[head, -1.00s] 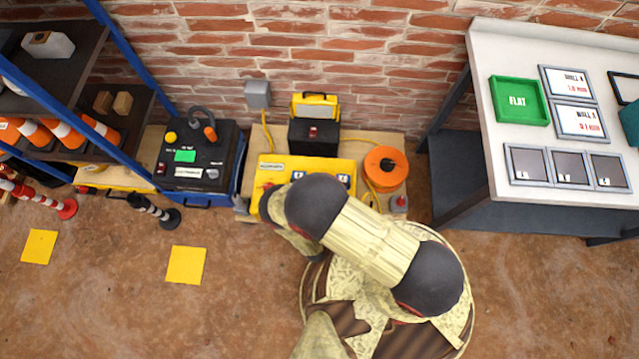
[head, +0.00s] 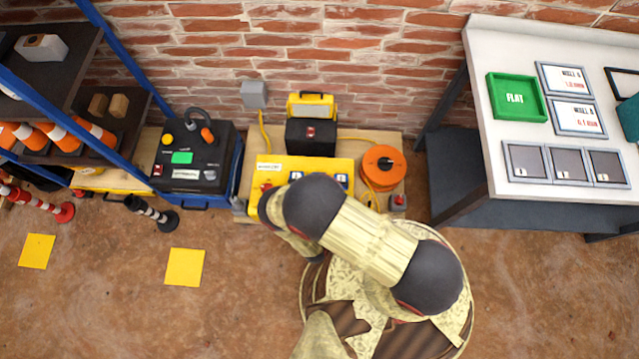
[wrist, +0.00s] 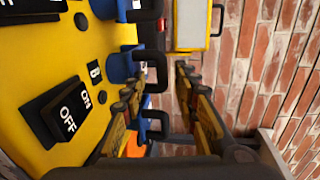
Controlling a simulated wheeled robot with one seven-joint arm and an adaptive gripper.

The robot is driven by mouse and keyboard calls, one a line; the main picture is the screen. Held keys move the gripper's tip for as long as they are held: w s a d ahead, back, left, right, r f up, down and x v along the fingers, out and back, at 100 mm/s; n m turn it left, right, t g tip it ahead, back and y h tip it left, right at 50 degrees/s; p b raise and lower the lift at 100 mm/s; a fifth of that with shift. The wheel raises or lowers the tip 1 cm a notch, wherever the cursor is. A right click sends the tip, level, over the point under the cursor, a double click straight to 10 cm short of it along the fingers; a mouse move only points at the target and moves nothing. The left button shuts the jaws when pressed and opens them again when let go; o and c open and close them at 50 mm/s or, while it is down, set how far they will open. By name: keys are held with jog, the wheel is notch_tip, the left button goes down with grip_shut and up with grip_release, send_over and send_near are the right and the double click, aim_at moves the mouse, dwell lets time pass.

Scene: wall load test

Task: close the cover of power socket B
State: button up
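The yellow power box (head: 262,166) stands at the wall in the head view, partly hidden by my arm. In the wrist view its yellow face (wrist: 50,85) fills the left side. A black ON/OFF rocker switch (wrist: 66,112) sits beside a label B (wrist: 95,72). Level with that label is a blue socket part (wrist: 120,66) with a black loop (wrist: 157,75) standing out from it, which may be socket B's cover. My gripper (wrist: 162,78) is open, its two fingers apart on either side of the black loop. I cannot tell whether they touch it. My arm hides the gripper in the head view.
A black case with a yellow lamp (head: 311,136) stands behind the box. An orange cable reel (head: 383,167) is to its right, near a small red-topped item (head: 398,202). A black and blue unit (head: 193,160) is on the left. The brick wall (wrist: 265,60) is close behind.

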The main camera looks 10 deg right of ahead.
jog(key=shift+a, duration=0.1)
jog(key=shift+r, duration=0.5)
notch_tip(320, 180, up, 9)
dwell(0.3)
jog(key=shift+c, duration=0.4)
